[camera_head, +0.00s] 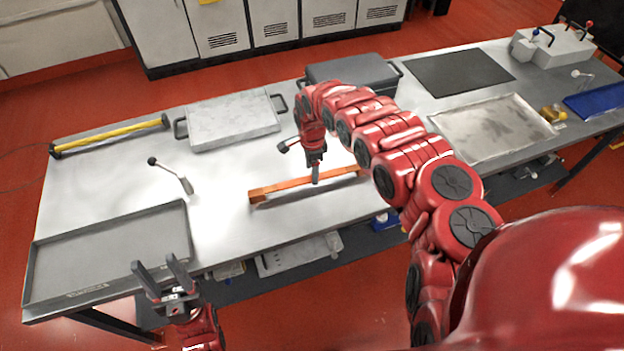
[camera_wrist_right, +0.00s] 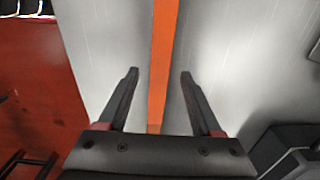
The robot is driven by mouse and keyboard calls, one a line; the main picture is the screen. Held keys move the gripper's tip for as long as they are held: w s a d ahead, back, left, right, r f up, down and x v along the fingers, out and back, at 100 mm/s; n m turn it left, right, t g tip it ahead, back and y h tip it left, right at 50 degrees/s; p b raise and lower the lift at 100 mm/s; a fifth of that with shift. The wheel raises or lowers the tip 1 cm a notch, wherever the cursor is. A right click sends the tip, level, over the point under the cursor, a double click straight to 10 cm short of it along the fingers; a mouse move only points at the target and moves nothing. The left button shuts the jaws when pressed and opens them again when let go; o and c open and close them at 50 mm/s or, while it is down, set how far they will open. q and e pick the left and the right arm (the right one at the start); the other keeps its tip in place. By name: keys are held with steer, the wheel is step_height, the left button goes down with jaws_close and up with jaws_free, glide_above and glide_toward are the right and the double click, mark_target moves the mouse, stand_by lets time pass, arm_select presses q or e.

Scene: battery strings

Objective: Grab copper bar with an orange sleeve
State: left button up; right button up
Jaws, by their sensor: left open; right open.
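The copper bar with an orange sleeve (camera_head: 283,188) lies on the grey table in the middle of the head view. In the right wrist view the orange bar (camera_wrist_right: 161,60) runs up the picture between the two fingers. My right gripper (camera_head: 316,178) points down over the bar, its open fingers (camera_wrist_right: 158,74) on either side of it with gaps on both sides. I cannot tell how far the fingertips are above the table. My left gripper (camera_head: 162,268) is open and empty at the front left, near an empty tray.
The empty grey tray (camera_head: 38,272) lies at the table's front left. A yellow bar (camera_head: 110,136), a lidded grey case (camera_head: 232,137) and a dark case (camera_head: 352,68) are at the back. A small lever tool (camera_head: 184,184) stands left of the bar. A metal tray (camera_head: 490,154) is at right.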

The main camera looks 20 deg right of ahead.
step_height(320, 180, down, 4)
steer(key=shift+a+r+p, duration=0.15)
steer(key=shift+r+p, duration=0.05)
steer(key=shift+p, duration=0.15)
steer(key=shift+f, duration=0.55)
jaws_close()
stand_by(0.9)
